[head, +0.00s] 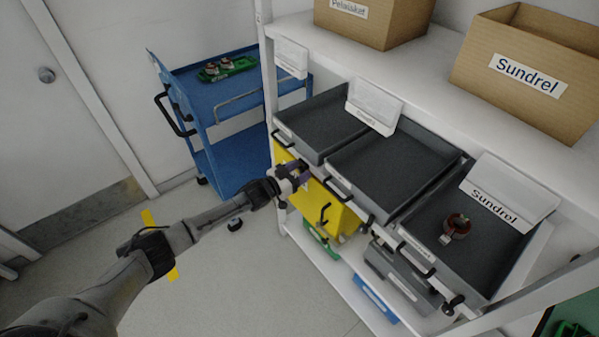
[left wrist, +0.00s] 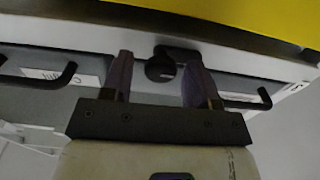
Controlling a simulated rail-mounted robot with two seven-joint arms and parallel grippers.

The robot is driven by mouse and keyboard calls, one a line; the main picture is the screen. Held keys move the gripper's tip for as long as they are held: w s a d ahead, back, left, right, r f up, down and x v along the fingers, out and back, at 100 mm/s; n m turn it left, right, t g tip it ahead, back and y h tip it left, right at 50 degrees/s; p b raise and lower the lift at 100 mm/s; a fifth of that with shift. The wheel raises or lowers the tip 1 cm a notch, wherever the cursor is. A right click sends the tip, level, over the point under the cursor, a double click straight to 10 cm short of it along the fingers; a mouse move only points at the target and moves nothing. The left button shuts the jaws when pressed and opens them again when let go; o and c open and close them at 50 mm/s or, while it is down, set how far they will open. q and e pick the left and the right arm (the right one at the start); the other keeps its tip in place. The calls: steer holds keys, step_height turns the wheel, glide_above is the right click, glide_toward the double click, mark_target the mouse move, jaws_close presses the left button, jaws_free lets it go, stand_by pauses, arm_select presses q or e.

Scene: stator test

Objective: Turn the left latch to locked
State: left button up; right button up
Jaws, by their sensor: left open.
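The left latch (left wrist: 160,69) shows in the left wrist view as a round black knob with a dark piece behind it, on the shelf front edge. A small pale mark is on the knob. My left gripper (left wrist: 157,62) is open, with one purple finger on each side of the knob; I cannot tell whether either finger touches it. In the head view my left gripper (head: 299,176) is at the shelf front, by the yellow box, and hides the latch. A similar dark knob (head: 453,305) is at the right end of the same shelf front. My right gripper is out of view.
Grey trays (head: 345,187) with black handles line the shelf above the yellow box (head: 327,214). The right tray holds a copper-coloured part (head: 457,224). A blue cart (head: 232,152) stands at the left. Cardboard boxes (head: 528,72) are on the upper shelf.

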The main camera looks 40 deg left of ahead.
arm_select(q)
steer(key=shift+w, duration=0.15)
steer(key=c, duration=0.9)
steer(key=shift+o, duration=0.2)
